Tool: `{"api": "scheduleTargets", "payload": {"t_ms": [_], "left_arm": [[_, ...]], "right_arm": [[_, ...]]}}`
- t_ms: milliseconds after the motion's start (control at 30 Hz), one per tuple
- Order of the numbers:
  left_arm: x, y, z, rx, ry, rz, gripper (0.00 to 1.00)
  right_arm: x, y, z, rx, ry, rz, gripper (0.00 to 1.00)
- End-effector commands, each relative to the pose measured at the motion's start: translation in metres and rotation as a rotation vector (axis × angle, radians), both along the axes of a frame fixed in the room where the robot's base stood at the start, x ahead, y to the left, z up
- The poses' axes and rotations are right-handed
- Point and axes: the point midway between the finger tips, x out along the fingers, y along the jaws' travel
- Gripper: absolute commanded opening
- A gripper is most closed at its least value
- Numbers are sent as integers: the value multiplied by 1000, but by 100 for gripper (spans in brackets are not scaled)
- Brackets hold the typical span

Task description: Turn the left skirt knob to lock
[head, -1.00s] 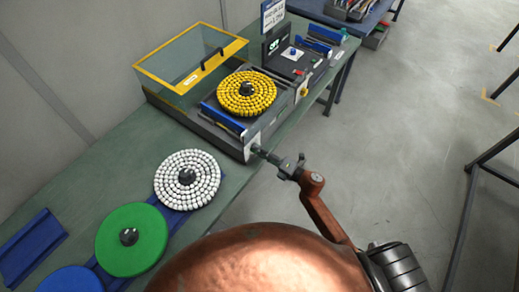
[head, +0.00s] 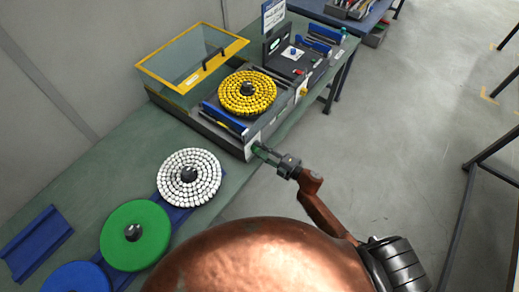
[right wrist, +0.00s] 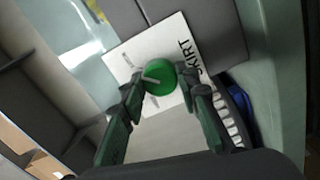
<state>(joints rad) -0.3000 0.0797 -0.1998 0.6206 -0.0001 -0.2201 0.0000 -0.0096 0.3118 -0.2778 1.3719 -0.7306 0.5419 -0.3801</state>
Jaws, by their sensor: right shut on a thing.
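The left skirt knob (right wrist: 161,76) is a round green knob with a pale pointer line, on a white plate (right wrist: 181,43) marked SKIRT in the right wrist view. The plate is on the front end of the grey machine (head: 215,132) in the head view. My right gripper (right wrist: 165,84) has one finger on each side of the knob and is shut on it. In the head view my right gripper (head: 259,150) reaches the machine's front corner and mostly hides the knob. My left gripper is not in view.
A disc of yellow pieces (head: 248,92) sits on the machine beside a raised yellow-framed clear lid (head: 192,58). A disc of white pieces (head: 188,177) and a green disc (head: 134,236) lie on the bench (head: 120,150).

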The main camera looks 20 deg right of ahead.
Motion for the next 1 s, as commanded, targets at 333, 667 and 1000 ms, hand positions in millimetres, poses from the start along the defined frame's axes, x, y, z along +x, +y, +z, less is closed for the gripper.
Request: {"api": "scheduleTargets", "payload": {"t_ms": [333,667,1000], "left_arm": [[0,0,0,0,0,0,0],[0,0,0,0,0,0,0],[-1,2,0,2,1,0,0]], "right_arm": [[0,-1,-1,-1,1,-2,33],[0,0,0,-1,0,-1,47],[-16,-13,-2,-2,1,-2,47]]}}
